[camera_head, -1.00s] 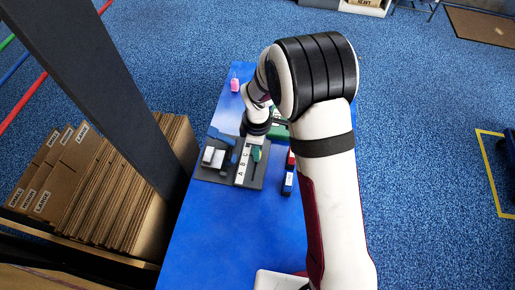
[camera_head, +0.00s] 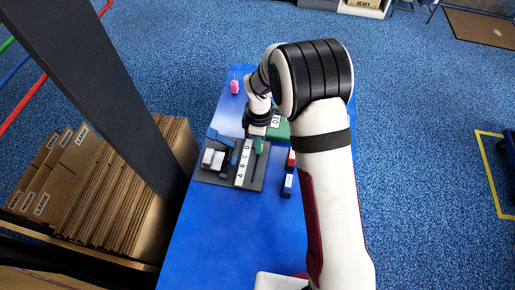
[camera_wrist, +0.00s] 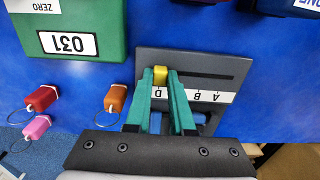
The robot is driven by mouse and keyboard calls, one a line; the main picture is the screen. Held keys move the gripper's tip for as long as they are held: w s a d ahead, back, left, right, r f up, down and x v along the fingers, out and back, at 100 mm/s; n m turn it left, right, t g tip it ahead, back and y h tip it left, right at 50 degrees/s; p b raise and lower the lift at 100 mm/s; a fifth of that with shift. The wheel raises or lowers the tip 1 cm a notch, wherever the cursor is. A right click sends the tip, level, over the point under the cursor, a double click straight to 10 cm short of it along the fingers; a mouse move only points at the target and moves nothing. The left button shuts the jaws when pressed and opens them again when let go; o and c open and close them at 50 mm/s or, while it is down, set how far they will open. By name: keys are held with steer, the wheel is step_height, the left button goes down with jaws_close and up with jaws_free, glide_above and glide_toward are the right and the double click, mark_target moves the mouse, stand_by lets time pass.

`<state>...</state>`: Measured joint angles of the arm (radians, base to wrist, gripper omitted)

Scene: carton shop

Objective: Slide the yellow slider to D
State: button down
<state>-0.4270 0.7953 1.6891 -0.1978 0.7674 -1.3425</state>
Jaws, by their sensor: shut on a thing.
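The yellow slider (camera_wrist: 160,75) shows in the wrist view between the tips of my gripper's green fingers (camera_wrist: 160,79). My gripper is shut on it. The slider stands in a dark slot of the grey board (camera_wrist: 222,60), level with the letter D (camera_wrist: 159,92). The white letter strip (camera_wrist: 222,97) shows A, B and D; C is covered by a finger. In the head view all the letters run along the strip (camera_head: 243,164), and one green finger (camera_head: 259,146) is beside D. The slider itself cannot be made out there.
A green box (camera_wrist: 82,20) marked 031 stands beside the board. Orange (camera_wrist: 115,99), red (camera_wrist: 41,98) and pink (camera_wrist: 36,127) tags lie on the blue table. Blue (camera_head: 287,186) and red (camera_head: 291,159) blocks are right of the board. The near table (camera_head: 225,235) is clear.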

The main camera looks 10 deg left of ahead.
steer(key=shift+w, duration=0.3)
steer(key=c, duration=0.8)
jaws_free()
steer(key=shift+o, duration=0.2)
steer(key=shift+s, duration=0.1)
steer(key=shift+r, duration=0.1)
step_height(320, 180, up, 16)
